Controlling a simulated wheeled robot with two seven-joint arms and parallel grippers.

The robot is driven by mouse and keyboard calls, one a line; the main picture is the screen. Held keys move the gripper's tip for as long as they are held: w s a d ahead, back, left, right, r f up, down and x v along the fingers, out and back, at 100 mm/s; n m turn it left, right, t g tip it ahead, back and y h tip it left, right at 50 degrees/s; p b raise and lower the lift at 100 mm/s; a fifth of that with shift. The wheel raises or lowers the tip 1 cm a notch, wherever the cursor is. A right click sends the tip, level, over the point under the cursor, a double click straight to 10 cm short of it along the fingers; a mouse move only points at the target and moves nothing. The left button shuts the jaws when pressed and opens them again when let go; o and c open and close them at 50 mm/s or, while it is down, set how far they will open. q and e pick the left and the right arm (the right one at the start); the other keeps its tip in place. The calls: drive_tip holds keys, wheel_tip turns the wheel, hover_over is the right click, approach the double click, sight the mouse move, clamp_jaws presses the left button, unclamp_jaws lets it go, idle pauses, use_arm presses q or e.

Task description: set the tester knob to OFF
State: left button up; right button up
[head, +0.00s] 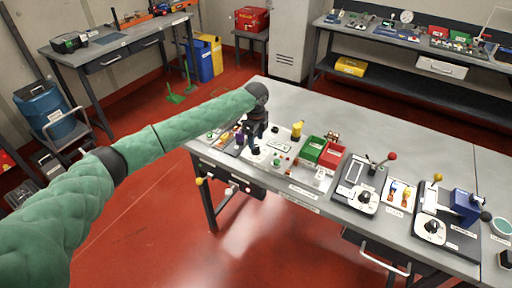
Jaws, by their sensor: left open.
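Two units with round knobs stand on the grey bench. I cannot read their labels, so I cannot tell which is the tester. The other unit has a white dial with a dark knob (433,227) beside a blue block (466,203). The knob settings are too small to read. My left gripper (255,144) is open, pointing down over the bench's left part, well left of both knobs. My right gripper is out of view.
A small tray of coloured parts (399,194) lies between the two units. The bench's back part (390,125) is clear.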

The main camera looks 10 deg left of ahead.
sight(256, 146)
use_arm(q)
drive_tip(key=shift+f, duration=0.1)
drive_tip(key=shift+f, duration=1.65)
